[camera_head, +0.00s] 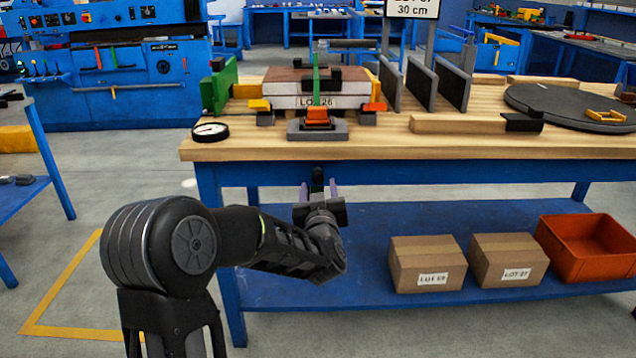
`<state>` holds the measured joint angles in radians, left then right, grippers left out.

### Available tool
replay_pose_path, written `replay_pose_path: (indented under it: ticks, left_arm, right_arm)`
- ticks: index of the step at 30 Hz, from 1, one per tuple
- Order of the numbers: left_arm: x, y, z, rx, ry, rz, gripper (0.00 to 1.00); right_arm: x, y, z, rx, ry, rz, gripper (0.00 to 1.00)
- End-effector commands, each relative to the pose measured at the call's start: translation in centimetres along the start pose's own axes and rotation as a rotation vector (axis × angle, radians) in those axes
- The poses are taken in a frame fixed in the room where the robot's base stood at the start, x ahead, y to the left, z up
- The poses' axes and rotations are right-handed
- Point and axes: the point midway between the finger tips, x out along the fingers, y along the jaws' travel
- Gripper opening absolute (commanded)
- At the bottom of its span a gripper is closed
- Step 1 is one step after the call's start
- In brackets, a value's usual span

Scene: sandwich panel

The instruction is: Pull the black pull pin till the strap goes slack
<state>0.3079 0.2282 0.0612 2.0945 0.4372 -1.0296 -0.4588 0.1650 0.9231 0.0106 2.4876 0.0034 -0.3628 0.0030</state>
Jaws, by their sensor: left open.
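A stack of panels (290,88) labelled "LOT 26" lies on the wooden workbench (400,145). A green strap (316,85) runs over the stack, down to an orange piece (317,114) on a grey block (317,134) at the front. A small black piece (318,174), which looks like the pull pin, shows below the bench's front edge. My left gripper (318,190) is open just under that edge, its two purple fingers on either side of the black piece. I cannot tell whether they touch it. My right gripper is out of view.
A round gauge (210,131) lies left of the stack. Grey upright plates (420,84), a wooden bar (462,124) and a dark disc (560,103) lie to the right. Cardboard boxes (427,255) and an orange bin (590,240) stand on the blue lower shelf (340,292).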

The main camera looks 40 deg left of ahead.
Motion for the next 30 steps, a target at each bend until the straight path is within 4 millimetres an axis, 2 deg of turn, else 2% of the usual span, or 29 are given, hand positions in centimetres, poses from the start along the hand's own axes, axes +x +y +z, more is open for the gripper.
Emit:
replay_pose_path:
  ticks: [3, 9, 27, 30]
  left_arm:
    - [-2.1, 0.0, -0.1, 0.001, -0.001, 0.001, 0.50]
    - [-4.2, 0.0, 0.0, 0.000, -0.001, 0.000, 0.50]
    - [-4.4, 0.0, 0.1, -0.004, -0.001, 0.000, 0.50]
    - [-4.4, 0.4, 0.7, -0.037, -0.028, 0.017, 0.50]
  right_arm:
    - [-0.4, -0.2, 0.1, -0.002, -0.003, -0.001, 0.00]
    - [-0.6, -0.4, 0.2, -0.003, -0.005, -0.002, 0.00]
    - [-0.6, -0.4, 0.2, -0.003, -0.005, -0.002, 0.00]
    - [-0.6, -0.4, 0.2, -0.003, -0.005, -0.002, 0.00]
